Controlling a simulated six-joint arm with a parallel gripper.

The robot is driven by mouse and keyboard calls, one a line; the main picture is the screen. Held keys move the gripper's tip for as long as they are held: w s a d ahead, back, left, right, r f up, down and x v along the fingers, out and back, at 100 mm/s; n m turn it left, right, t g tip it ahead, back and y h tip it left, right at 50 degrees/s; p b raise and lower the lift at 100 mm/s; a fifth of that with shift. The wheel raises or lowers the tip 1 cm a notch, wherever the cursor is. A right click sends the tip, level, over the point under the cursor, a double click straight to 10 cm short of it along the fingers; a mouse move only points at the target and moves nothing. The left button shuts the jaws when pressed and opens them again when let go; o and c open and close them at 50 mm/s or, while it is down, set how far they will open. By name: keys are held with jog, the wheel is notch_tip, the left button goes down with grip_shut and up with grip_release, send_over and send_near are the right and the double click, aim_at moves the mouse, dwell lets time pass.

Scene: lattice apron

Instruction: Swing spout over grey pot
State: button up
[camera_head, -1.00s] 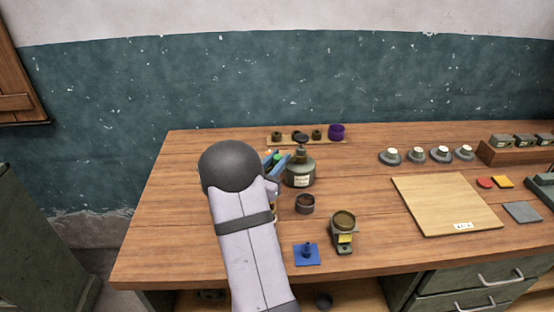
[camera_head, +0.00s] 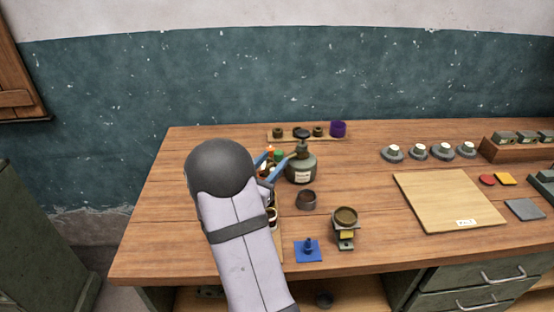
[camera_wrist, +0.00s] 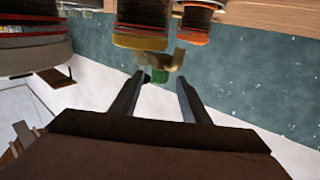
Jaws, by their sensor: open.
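A grey-green pump bottle (camera_head: 301,168) with a pale label and a dark top stands near the middle of the bench in the head view. Its spout is too small to make out clearly there. The small dark grey pot (camera_head: 306,200) stands on the bench in front of the bottle. My gripper (camera_head: 274,160) is open and empty, just left of the bottle, with one blue finger close to it. In the wrist view my gripper (camera_wrist: 161,79) has a brownish bent piece (camera_wrist: 165,60) beyond its fingertips; I cannot tell whether that is the spout.
A brass-topped device (camera_head: 345,222) and a blue plate with a peg (camera_head: 308,250) stand at the front. A strip with small pots and a purple cup (camera_head: 338,129) lies behind. Small coloured items by my fingers are partly hidden by my arm. A board (camera_head: 448,200) lies right.

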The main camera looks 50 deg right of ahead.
aim_at(276, 157)
jog(key=shift+b+v, duration=0.3)
jog(key=shift+v, duration=1.25)
jog(key=c, duration=0.4)
jog(key=shift+w+a, duration=0.25)
jog(key=c, duration=0.6)
jog(key=w+a, duration=0.1)
jog(key=w, duration=0.1)
jog(key=w+a+f+n+t+b, duration=0.1)
jog(key=a, duration=0.1)
jog(key=w+a+t, duration=0.1)
jog(key=w+a, duration=0.1)
jog(key=shift+w+a+f+y+b, duration=0.15)
jog(key=shift+w+f+y+b, duration=0.05)
jog(key=shift+w+y+b, duration=0.15)
grip_shut()
jog(key=n, duration=0.5)
jog(key=r+n+g, duration=0.1)
jog(key=n, duration=0.5)
jog(key=d+n, duration=0.1)
jog(key=n, duration=0.5)
jog(key=shift+s+r+g, duration=0.15)
jog(key=shift+s+g, duration=0.2)
jog(key=shift+g, duration=0.05)
